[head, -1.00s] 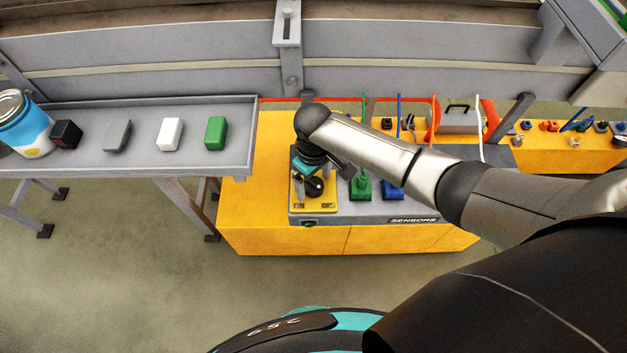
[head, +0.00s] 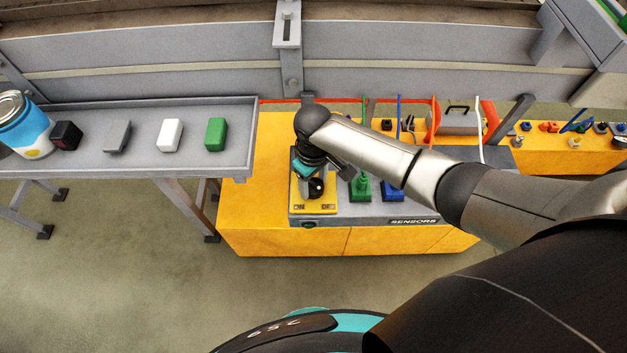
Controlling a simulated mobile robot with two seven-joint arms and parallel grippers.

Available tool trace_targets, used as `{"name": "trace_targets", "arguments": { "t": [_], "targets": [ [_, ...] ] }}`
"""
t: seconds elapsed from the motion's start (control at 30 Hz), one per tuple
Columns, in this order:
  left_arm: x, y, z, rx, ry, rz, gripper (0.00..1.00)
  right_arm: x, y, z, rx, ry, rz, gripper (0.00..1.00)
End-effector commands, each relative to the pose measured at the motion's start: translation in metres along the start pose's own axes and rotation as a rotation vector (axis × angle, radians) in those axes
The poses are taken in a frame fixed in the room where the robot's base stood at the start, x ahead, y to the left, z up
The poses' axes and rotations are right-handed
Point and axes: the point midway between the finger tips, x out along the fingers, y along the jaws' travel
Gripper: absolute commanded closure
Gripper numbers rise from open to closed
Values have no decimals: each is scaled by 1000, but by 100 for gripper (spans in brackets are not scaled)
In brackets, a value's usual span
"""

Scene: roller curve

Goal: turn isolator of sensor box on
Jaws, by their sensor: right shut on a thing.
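The sensor box (head: 413,221) is a grey box marked SENSORS on the yellow bench. The isolator is a black rotary knob (head: 316,189) on a yellow plate (head: 328,207) at the box's left end, with small markings along the plate's front edge that seem to read ON at left and OFF at right. My right gripper (head: 305,188) reaches down over the plate and is shut on the isolator knob. The wrist and gripper hide much of the knob, so its exact angle is hard to tell. My left gripper is not in view.
A green plug (head: 361,188) and a blue plug (head: 392,191) stand on the box right of the plate, close to my right forearm. A grey tray (head: 130,180) with several blocks and a can (head: 24,128) lies left. An orange-red cable runs behind.

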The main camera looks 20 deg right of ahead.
Motion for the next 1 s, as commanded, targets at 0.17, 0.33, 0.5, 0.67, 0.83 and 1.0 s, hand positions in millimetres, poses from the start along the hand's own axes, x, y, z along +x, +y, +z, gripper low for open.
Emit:
{"name": "trace_targets", "arguments": {
  "t": [0.17,0.33,0.5,0.67,0.83,1.0],
  "targets": [
    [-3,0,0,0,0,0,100,-1,0,0,17,-1,0,95],
    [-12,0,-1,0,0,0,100,-2,0,0,79,-1,-1,95],
    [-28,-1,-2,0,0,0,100,-4,-1,0,195,-2,-3,95],
    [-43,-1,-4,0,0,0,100,-4,-2,0,339,-3,-4,95],
    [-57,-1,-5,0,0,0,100,-3,-2,0,502,-3,-3,95],
    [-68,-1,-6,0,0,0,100,-3,-2,0,663,-3,-3,95]
  ]
}}
